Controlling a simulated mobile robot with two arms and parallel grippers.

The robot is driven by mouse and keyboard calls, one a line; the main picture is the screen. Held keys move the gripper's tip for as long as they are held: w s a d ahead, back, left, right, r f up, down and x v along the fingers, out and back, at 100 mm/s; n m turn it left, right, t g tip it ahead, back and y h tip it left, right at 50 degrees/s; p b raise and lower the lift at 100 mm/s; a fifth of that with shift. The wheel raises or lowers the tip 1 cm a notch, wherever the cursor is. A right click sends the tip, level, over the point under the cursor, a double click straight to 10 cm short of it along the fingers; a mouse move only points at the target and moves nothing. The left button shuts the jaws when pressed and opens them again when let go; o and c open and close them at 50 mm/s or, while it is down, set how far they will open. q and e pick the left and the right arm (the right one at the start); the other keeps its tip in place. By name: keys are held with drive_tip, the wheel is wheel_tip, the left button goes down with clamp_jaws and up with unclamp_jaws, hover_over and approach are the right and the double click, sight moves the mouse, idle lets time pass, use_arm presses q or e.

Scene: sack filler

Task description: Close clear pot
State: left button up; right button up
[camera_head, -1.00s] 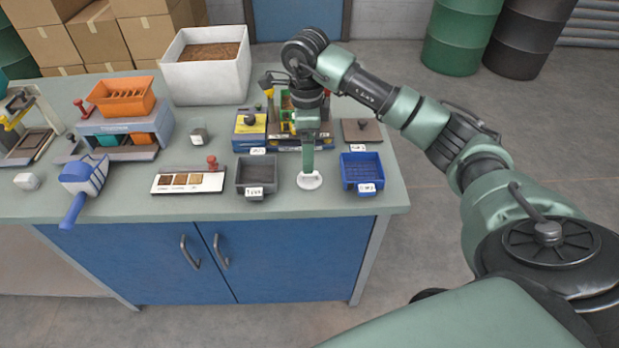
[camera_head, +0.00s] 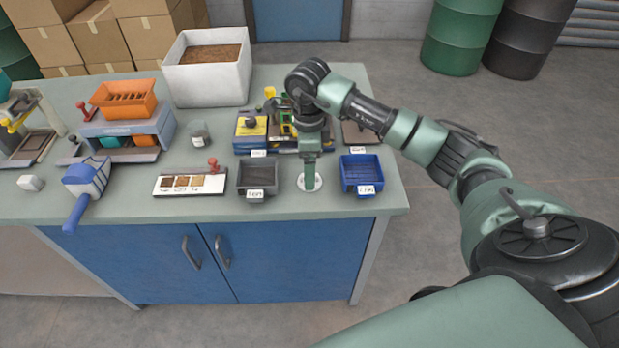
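A small clear pot (camera_head: 199,133) with a greyish top stands on the bench, left of centre. It is too small to tell whether its lid is on. My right gripper (camera_head: 310,185) points straight down over a white round disc (camera_head: 318,185) near the bench's front edge, between a grey tray and a blue tray. The fingers look like one narrow green piece from here, so their opening cannot be told. They hide the middle of the disc, and anything between them is hidden. My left gripper is not in view.
The grey tray (camera_head: 258,178) and blue tray (camera_head: 361,173) stand close on either side of my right gripper. A sample card (camera_head: 190,184), a blue scoop (camera_head: 82,184), an orange-topped unit (camera_head: 127,100) and a white soil bin (camera_head: 207,80) share the bench.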

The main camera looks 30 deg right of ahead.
drive_tip(key=shift+s+f+p, duration=0.2)
drive_tip(key=shift+f+p, duration=0.1)
drive_tip(key=shift+f, duration=1.4)
drive_tip(key=c, duration=1.4)
drive_tip(key=shift+w+r, duration=0.1)
drive_tip(key=shift+r, duration=0.05)
wheel_tip(320, 180, up, 20)
drive_tip(key=b, duration=0.1)
